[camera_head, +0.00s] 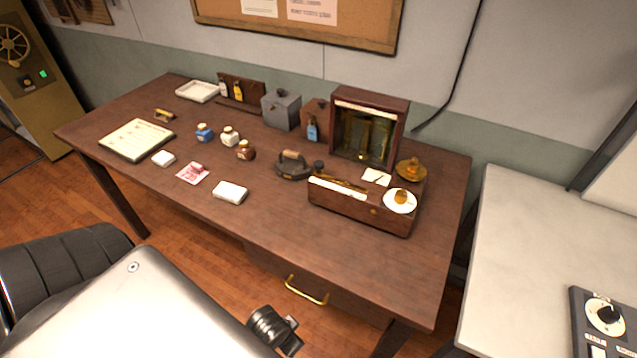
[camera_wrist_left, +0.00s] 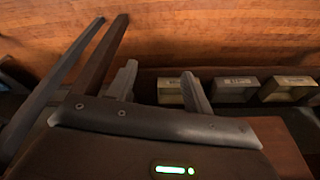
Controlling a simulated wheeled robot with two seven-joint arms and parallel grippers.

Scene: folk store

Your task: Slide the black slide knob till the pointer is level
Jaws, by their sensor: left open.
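A wooden balance scale (camera_head: 350,208) stands at the right end of the brown desk in the head view. It has a dark upright case (camera_head: 338,124) with brass parts inside, a brass beam, and a white pan (camera_head: 400,207). A small black knob (camera_head: 319,166) shows at the left end of the scale; I cannot tell for sure that it is the slide knob. The pointer is too small to read. My left gripper (camera_wrist_left: 161,88) is open and empty in the left wrist view, away from the scale, over the floor. My right gripper is not in view.
A black iron (camera_head: 293,168) stands just left of the scale. Bottles, a grey box (camera_head: 281,109), cards and a tray (camera_head: 197,91) are spread over the desk (camera_head: 270,225). The desk's front right is clear. A pale table (camera_head: 530,240) with a dial device (camera_head: 603,318) stands right.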

